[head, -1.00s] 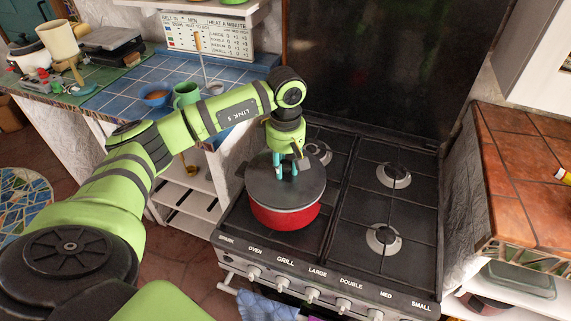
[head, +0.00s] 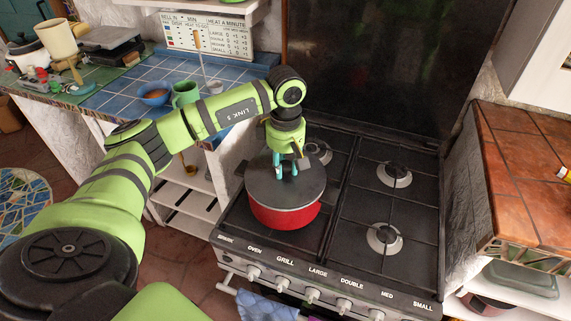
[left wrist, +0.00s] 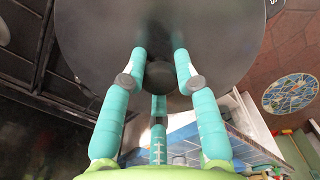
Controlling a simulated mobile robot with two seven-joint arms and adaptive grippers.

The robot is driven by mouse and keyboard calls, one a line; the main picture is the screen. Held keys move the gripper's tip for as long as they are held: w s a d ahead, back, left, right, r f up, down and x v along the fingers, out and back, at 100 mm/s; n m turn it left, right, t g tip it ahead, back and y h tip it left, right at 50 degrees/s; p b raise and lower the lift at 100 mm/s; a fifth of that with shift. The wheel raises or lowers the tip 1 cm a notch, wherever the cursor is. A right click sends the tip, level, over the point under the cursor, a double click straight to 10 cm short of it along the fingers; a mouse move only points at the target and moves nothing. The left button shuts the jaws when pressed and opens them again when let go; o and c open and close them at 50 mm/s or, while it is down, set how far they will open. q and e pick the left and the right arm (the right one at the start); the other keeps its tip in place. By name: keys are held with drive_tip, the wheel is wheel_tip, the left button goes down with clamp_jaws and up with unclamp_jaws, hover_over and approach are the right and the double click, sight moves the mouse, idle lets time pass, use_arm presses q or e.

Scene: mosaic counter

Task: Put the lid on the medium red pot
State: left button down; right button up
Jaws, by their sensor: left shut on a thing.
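The red pot (head: 284,217) stands on the left front burner of the stove. The dark grey lid (head: 312,181) covers the top of the pot, close to its rim; from the head view I cannot tell whether it sits fully on the rim. My left gripper (head: 285,172) points down at the middle of the lid and is shut on its knob. In the left wrist view the gripper (left wrist: 165,75) has its teal fingers around the dark round knob (left wrist: 182,74), with the lid (left wrist: 90,30) filling the upper picture. My right gripper is not in view.
The black stove (head: 345,265) has free burners at the right (head: 384,236) and behind. A blue tiled counter at the left holds a green mug (head: 186,94) and a blue bowl (head: 155,95). An orange tiled counter (head: 530,170) stands at the right.

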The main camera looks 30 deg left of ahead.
use_arm(q)
drive_tip(key=shift+f+b, duration=0.25)
drive_tip(key=shift+b, duration=0.05)
idle(0.5)
idle(0.4)
drive_tip(key=c, duration=0.9)
unclamp_jaws()
drive_tip(key=shift+o, duration=0.6)
drive_tip(key=o, duration=0.4)
drive_tip(key=shift+r, duration=0.15)
drive_tip(key=shift+r+p, duration=2.05)
drive_tip(key=shift+r, duration=1.35)
